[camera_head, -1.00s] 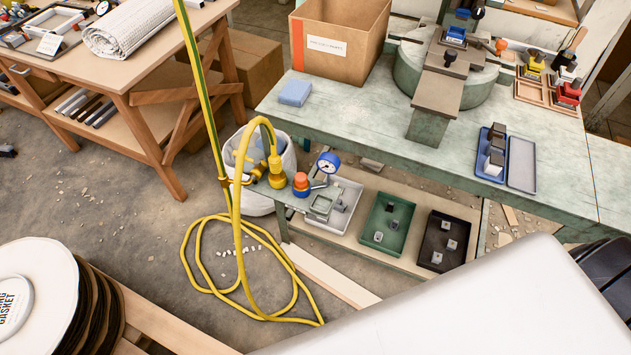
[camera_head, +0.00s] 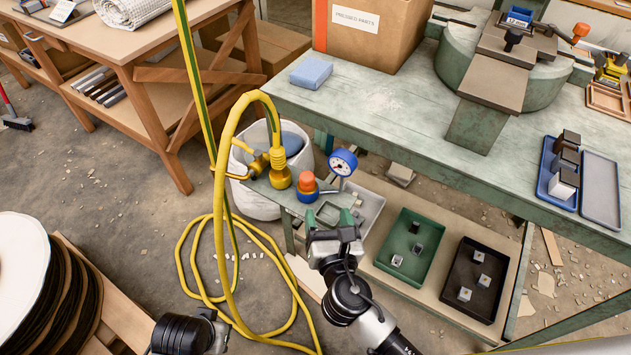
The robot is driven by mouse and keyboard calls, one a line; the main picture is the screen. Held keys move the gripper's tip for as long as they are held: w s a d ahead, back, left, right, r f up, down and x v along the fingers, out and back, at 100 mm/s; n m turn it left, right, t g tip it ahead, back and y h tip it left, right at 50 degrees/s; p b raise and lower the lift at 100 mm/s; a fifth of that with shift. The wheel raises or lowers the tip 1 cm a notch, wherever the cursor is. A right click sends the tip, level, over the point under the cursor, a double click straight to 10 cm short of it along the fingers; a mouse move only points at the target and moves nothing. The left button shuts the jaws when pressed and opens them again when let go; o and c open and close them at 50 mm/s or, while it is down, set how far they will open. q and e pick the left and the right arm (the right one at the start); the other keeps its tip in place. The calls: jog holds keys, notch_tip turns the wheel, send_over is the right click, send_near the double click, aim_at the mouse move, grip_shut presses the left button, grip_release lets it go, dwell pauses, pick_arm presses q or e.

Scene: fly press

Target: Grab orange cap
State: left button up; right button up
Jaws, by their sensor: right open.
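The orange cap (camera_head: 307,181) sits on top of a blue and yellow fitting at the left end of the low shelf, between a yellow hose connector (camera_head: 280,176) and a round blue gauge (camera_head: 343,162). My right gripper (camera_head: 329,217), with green fingertips, is open and empty. It shows just below and slightly right of the cap in the picture, apart from it. The cap is fully visible.
The yellow hose (camera_head: 219,190) rises close to the left of the cap and coils on the floor. The green workbench (camera_head: 375,112) overhangs behind. A green tray (camera_head: 408,247) and a black tray (camera_head: 476,279) with small blocks lie to the right.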

aim_at(308, 183)
jog(key=shift+a+r+n+y, duration=0.15)
jog(key=shift+a+n+y, duration=0.25)
jog(key=shift+a+n, duration=0.5)
jog(key=shift+w+n, duration=0.3)
jog(key=shift+n, duration=0.3)
jog(key=w, duration=0.2)
jog(key=w+a, duration=0.1)
jog(key=w, duration=0.2)
jog(key=shift+w+a+b, duration=0.1)
jog(key=shift+w+b, duration=0.25)
jog(key=w, duration=0.2)
jog(key=w+a, duration=0.1)
jog(key=w, duration=0.1)
jog(key=shift+w+b, duration=0.2)
jog(key=shift+b, duration=0.15)
pick_arm(q)
jog(key=v, duration=0.4)
jog(key=shift+w+r, duration=0.15)
jog(key=shift+w, duration=0.15)
pick_arm(e)
jog(key=c, duration=1.2)
